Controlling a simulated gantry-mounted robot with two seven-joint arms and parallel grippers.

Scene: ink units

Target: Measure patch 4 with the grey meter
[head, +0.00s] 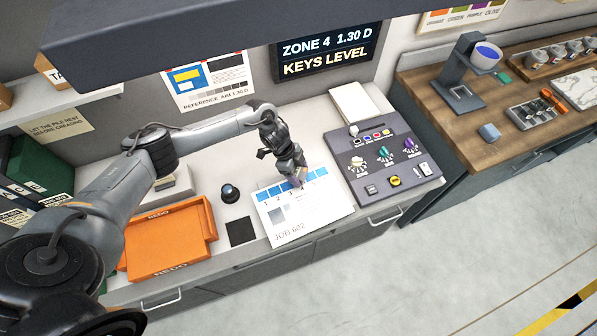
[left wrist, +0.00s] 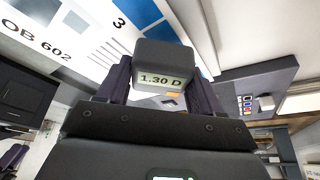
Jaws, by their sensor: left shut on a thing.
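My left gripper (head: 299,182) is shut on the grey meter (left wrist: 165,62), whose small display reads 1.30 D in the left wrist view. The gripper points down over the blue patch row on the JOB 602 sheet (head: 296,222), at about patch 4. The gripper hides that patch, and I cannot tell whether the meter touches the paper. Patches 1 to 3 show to the left of the gripper. The wall display (head: 328,50) reads ZONE 4 1.30 D and KEYS LEVEL. My right gripper is not in view.
A grey console (head: 385,165) with coloured knobs and buttons stands right of the sheet. A dark round object (head: 229,193) and a black square (head: 240,231) lie to its left. An orange REDO tray (head: 163,262) is further left. A reference poster (head: 208,82) hangs behind.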

